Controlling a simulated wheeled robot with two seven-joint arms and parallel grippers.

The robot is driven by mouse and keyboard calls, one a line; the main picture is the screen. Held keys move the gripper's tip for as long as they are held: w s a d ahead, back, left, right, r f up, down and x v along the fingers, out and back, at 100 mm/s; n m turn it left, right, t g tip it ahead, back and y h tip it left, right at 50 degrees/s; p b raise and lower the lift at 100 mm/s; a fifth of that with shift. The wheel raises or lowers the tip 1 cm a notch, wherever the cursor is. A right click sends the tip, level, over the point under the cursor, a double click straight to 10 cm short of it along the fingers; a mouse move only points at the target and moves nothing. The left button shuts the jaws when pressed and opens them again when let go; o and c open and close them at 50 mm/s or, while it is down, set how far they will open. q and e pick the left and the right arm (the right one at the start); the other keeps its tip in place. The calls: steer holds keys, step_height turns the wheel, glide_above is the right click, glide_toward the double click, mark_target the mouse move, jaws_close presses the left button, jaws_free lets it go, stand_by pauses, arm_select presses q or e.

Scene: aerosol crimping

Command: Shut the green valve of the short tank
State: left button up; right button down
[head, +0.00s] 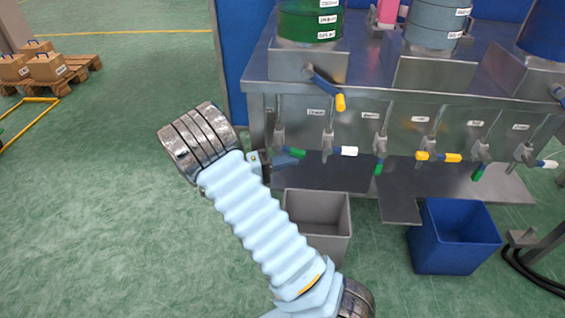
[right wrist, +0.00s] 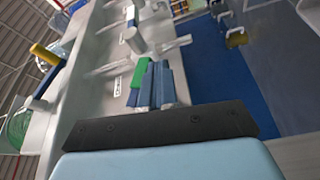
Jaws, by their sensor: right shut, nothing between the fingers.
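A row of small metal valves runs along the front of the steel bench. The leftmost has a green handle (head: 293,152), pointing right and roughly level. My right gripper (head: 288,159) is at this handle, just below and left of its tip. In the right wrist view, the shut blue fingers (right wrist: 158,75) lie right beside the green handle (right wrist: 140,73), with nothing between them; I cannot tell if they touch it. Other green handles (head: 378,168) and (head: 478,172) hang downward further right. I cannot tell which tank is the short one. My left gripper is not in view.
The steel bench (head: 262,95) carries a green tank (head: 297,25) with a yellow-tipped valve lever (head: 340,101) below it. White handles (head: 349,151) and yellow handles (head: 453,157) share the valve row. A grey bin (head: 335,240) and a blue bin (head: 455,258) stand below.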

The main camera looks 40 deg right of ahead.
steer(key=shift+s+d+r+n+g+h, duration=0.25)
steer(key=shift+n+g+h, duration=0.05)
steer(key=shift+h, duration=0.2)
steer(key=shift+r, duration=0.1)
stand_by(0.3)
